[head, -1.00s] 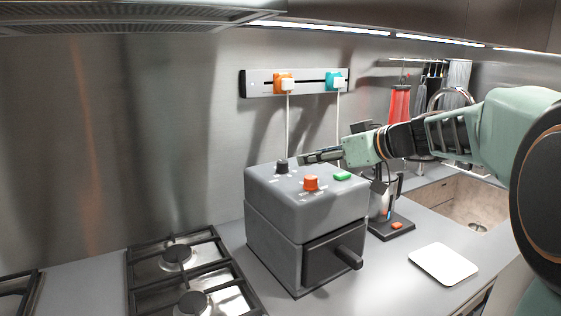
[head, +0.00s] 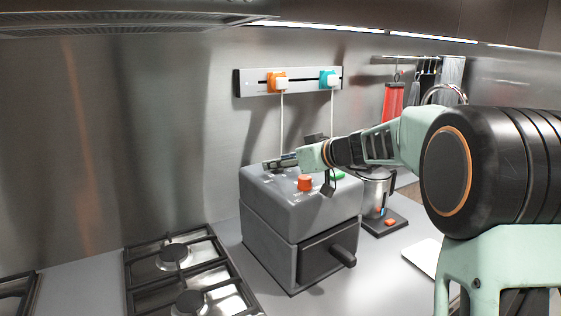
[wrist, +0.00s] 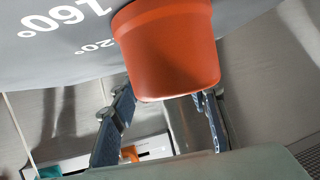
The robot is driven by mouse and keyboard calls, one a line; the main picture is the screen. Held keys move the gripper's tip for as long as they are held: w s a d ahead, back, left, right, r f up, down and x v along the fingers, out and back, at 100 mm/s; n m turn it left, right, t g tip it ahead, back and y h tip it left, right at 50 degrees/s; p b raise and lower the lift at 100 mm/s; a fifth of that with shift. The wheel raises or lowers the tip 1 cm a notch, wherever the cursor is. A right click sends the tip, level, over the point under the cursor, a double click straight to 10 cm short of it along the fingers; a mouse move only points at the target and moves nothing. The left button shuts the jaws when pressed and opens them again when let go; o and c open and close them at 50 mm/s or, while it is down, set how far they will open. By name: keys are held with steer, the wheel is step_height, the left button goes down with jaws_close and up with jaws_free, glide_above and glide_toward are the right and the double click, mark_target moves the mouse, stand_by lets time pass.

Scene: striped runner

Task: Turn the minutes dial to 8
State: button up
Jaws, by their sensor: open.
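The grey boxy appliance (head: 270,225) stands on the counter with its dials on the sloped top. The orange dial (head: 305,183) sits front and centre; in the wrist view the same orange dial (wrist: 168,50) looms large beside the degree marks. My gripper (head: 272,163) is open at the back left of the top, beyond the orange dial. In the wrist view its two fingers are apart, partly behind the orange dial. Contact with the black dial cannot be told.
A green button (head: 338,175) is at the top's right. The appliance's drawer handle (head: 343,256) sticks out in front. A wall rail (head: 302,80) holds two plugs with cords.

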steer(key=shift+c, duration=0.3)
jaws_close()
steer(key=shift+f+b, duration=0.1)
steer(key=shift+b, duration=0.45)
